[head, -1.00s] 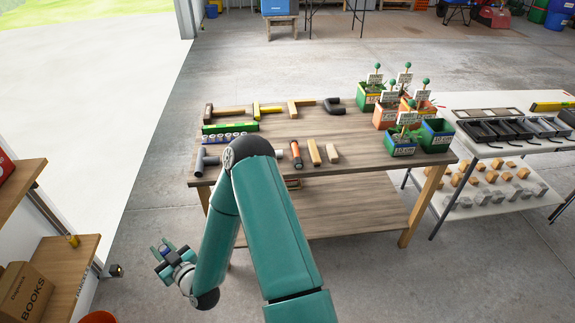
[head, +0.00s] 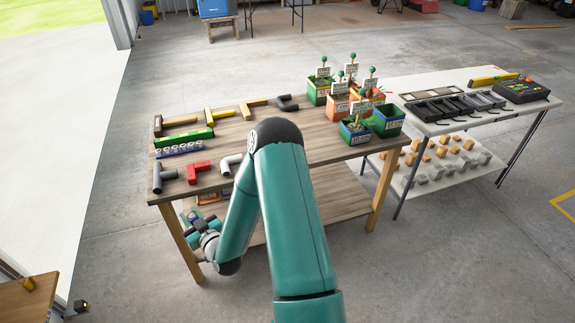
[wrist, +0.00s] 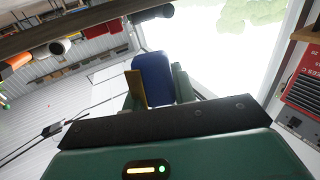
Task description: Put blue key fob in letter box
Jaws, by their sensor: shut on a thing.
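My gripper (head: 200,222) hangs low by the front left part of the wooden workbench (head: 310,145), below the level of its top. In the wrist view, my gripper (wrist: 158,88) is shut on the blue key fob (wrist: 152,78), a rounded dark blue piece that stands up between the two fingers. In the head view the fob is too small to make out surely. I cannot identify a letter box in either view.
A white table (head: 440,125) with black trays (head: 450,105) stands right. Bench leg (head: 181,243) is close to my gripper. Concrete floor lies open at left.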

